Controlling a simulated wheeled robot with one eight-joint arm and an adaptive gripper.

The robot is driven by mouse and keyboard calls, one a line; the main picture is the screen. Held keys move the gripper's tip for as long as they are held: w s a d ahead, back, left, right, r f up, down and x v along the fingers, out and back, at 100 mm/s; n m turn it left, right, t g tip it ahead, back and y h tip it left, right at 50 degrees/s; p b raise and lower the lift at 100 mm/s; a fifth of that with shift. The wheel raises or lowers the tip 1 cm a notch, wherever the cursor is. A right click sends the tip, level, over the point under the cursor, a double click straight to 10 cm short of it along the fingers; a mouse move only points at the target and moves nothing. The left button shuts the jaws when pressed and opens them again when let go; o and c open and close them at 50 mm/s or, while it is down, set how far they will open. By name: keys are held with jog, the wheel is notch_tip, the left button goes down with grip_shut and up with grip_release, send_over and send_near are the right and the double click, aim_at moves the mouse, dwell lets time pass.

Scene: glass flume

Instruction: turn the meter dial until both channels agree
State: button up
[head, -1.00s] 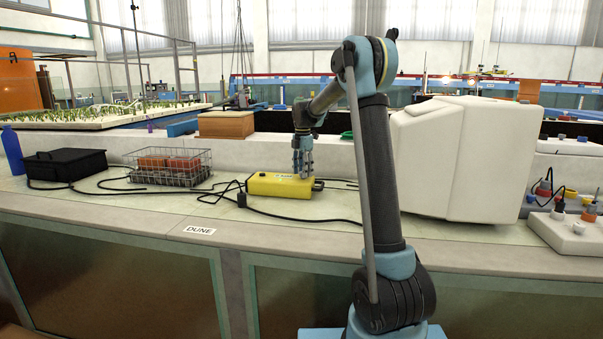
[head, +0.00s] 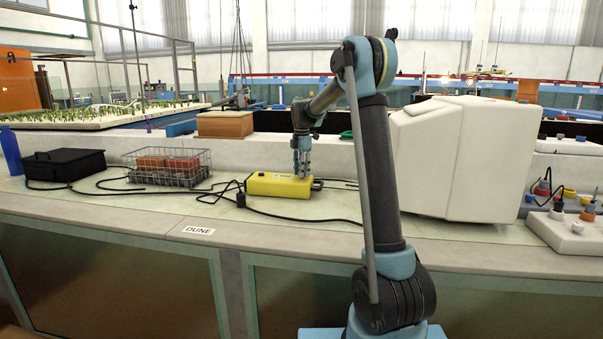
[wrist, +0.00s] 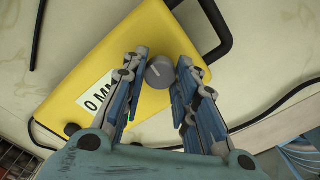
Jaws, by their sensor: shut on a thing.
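The meter is a yellow box (head: 268,184) with a black handle, lying on the bench; it fills much of the wrist view (wrist: 90,60). A grey round dial (wrist: 159,73) with a pale pointer line stands on its top face. My gripper (head: 302,172) points down over the right part of the meter. In the wrist view its fingertips (wrist: 162,60) are on either side of the dial, shut on it. A white label (wrist: 98,97), partly covered by a finger, starts "0 MA". No readout of either channel can be made out.
Black cables (head: 290,216) run over the bench beside the meter. A wire basket (head: 168,180) with reddish blocks and a black case (head: 65,165) stand to the left. A large white housing (head: 465,155) stands to the right. Bench in front of the meter is mostly clear.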

jog(key=m, duration=0.8)
jog(key=shift+m, duration=0.4)
jog(key=m, duration=0.4)
jog(key=shift+w+m, duration=0.1)
jog(key=shift+m, duration=0.2)
jog(key=m, duration=0.8)
jog(key=shift+d, duration=0.1)
jog(key=m, duration=0.4)
jog(key=shift+m, duration=0.3)
jog(key=m, duration=0.4)
jog(key=shift+m, duration=0.3)
jog(key=shift+d+m, duration=0.1)
jog(key=shift+m, duration=1.8)
